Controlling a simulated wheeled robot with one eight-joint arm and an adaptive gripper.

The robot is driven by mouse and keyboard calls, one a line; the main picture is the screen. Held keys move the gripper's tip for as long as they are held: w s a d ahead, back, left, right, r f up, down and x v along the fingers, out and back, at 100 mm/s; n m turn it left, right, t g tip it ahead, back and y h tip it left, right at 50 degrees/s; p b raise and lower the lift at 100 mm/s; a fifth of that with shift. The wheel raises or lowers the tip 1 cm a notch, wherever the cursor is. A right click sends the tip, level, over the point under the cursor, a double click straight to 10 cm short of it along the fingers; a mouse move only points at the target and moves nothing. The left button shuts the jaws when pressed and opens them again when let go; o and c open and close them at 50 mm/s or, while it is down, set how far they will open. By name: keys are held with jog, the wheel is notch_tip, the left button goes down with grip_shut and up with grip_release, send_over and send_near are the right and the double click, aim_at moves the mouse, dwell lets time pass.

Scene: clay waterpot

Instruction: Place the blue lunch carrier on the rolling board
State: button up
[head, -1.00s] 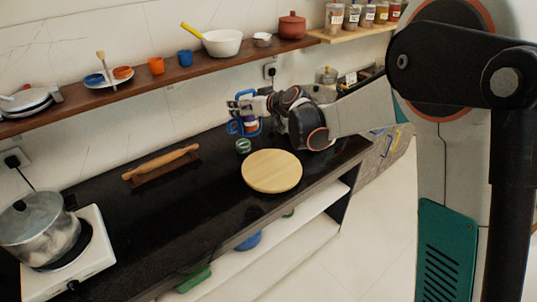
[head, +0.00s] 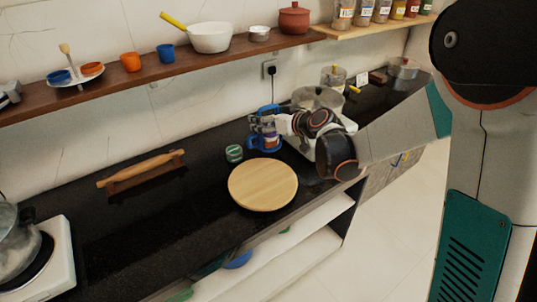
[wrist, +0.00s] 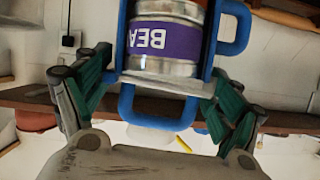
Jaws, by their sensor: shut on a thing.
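The blue lunch carrier (head: 265,143) is a blue frame around metal tins. It is just behind the round wooden rolling board (head: 263,185), apart from it in the picture; I cannot tell whether its base touches the counter. My gripper (head: 266,122) is shut on its upper part. In the wrist view, which looks upside down, the green finger pads of my gripper (wrist: 160,88) lie on either side of the carrier's blue frame (wrist: 157,105). A tin with a purple label shows inside the frame. The carrier's base is outside the wrist view.
A small green jar (head: 234,153) stands behind the board's left edge. A wooden rolling pin (head: 140,170) lies on a stand to the left. A large pot (head: 318,100) stands behind my wrist. The board's top is bare. A wall shelf (head: 110,85) runs above the counter.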

notch_tip(320, 180, down, 12)
jog(key=b, duration=0.4)
dwell(0.3)
jog(key=o, duration=1.9)
jog(key=shift+r, duration=0.1)
jog(key=shift+s+r, duration=0.1)
jog(key=m+g+h+p, duration=0.2)
jog(key=h+p, duration=0.1)
send_near(274, 149)
jog(key=s+d+r, duration=0.4)
jog(key=s+d, duration=0.1)
jog(key=s, duration=0.5)
jog(key=s+d+m+h, duration=0.1)
jog(key=s+d, duration=0.1)
jog(key=s, duration=0.3)
jog(key=s+d+r+m+g+h, duration=0.1)
jog(key=s+d+h, duration=0.1)
jog(key=s, duration=0.4)
jog(key=s+d+m+g+h, duration=0.1)
jog(key=s+d+m+h, duration=0.1)
jog(key=s+d, duration=0.2)
jog(key=shift+s+d+r, duration=0.1)
jog(key=shift+s+r, duration=0.15)
jog(key=shift+s, duration=0.55)
